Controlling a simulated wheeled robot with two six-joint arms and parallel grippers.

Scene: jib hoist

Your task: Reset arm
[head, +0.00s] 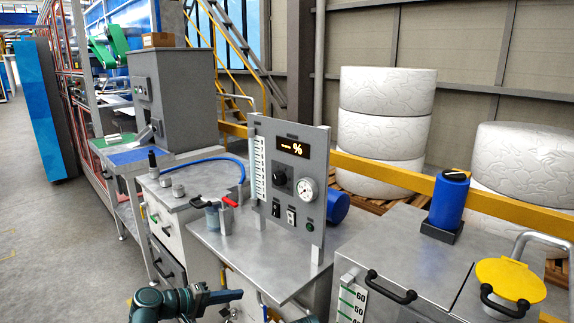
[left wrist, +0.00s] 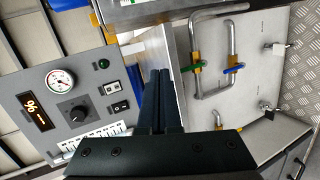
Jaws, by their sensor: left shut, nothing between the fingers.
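My left arm comes in at the bottom of the head view, and its left gripper (head: 205,298) is low in front of the grey bench (head: 235,240). In the left wrist view the two dark fingers (left wrist: 164,75) lie together, shut with nothing between them. The control panel (head: 290,180) stands upright on the bench, beyond and above the gripper; it also shows at the left of the left wrist view (left wrist: 72,100). It carries a lit % display, a dial gauge, a black knob, switches and a green button. My right gripper is in no view.
Bent pipes (left wrist: 197,60) with a green handle (left wrist: 193,68) and a blue handle (left wrist: 234,69) run along a metal face right of the fingers. A grey cabinet with a yellow lid (head: 508,278) and a blue canister (head: 449,200) stand at right. Open floor (head: 50,240) lies at left.

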